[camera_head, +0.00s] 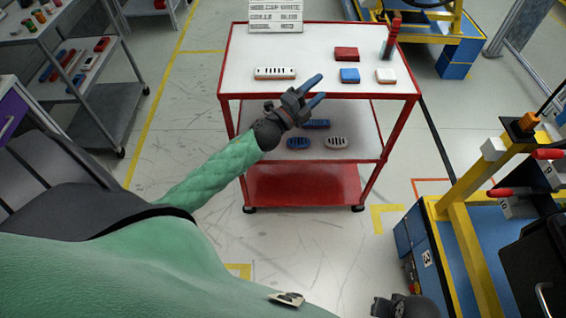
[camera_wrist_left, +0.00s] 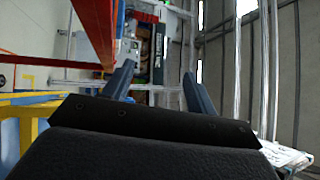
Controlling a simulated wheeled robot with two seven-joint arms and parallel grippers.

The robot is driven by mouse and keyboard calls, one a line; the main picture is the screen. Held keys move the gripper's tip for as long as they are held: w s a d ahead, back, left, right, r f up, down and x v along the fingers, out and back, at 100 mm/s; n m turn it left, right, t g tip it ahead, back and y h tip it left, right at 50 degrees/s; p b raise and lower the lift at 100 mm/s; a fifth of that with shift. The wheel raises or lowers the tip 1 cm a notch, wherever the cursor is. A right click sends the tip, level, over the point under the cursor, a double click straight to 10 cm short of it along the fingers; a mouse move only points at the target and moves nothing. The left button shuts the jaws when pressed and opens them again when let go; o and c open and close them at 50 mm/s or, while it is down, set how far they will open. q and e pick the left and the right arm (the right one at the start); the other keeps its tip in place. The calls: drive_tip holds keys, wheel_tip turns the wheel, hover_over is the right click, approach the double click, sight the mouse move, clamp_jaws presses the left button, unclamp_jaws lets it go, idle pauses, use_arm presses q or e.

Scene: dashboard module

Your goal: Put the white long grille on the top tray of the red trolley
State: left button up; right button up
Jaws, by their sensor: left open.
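The white long grille (camera_head: 275,73) lies on the top tray of the red trolley (camera_head: 320,60), near its front left part. My left gripper (camera_head: 318,89) is in front of the trolley's front edge, right of and nearer than the grille. Its blue fingers are apart with nothing between them. The open fingers also show in the left wrist view (camera_wrist_left: 157,78), with a red bar (camera_wrist_left: 95,30) at the upper left. My right wrist shows only in part at the bottom edge of the head view, and its fingers cannot be made out.
A red block (camera_head: 346,54), a blue block (camera_head: 350,75) and a white block (camera_head: 386,75) share the top tray with a sign (camera_head: 276,14). Yellow-framed stations stand at right, grey shelving at left.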

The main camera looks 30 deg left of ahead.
use_arm(q)
drive_tip(key=s+f+n+g+y, duration=0.4)
drive_tip(key=s+f+n, duration=0.25)
drive_tip(key=f, duration=0.25)
drive_tip(key=s+f+n+g+y, duration=0.4)
drive_tip(key=s+f+n+y, duration=0.1)
drive_tip(key=f+n, duration=0.35)
drive_tip(key=s+d+f+n+g+h, duration=0.1)
drive_tip(key=s+d+f+g, duration=0.2)
drive_tip(key=s, duration=0.5)
drive_tip(key=s+d+f+n+g+h, duration=0.1)
drive_tip(key=s+d+f+g, duration=0.3)
drive_tip(key=s, duration=0.4)
drive_tip(key=s+d+f+n+g+h, duration=0.1)
drive_tip(key=s+d+f+n+g, duration=0.1)
drive_tip(key=s, duration=0.6)
wheel_tip(320, 180, down, 2)
drive_tip(key=shift+s+d+f+g+h, duration=0.15)
drive_tip(key=shift+d+g+h, duration=0.25)
drive_tip(key=shift+d+g, duration=0.5)
drive_tip(key=shift+d, duration=0.1)
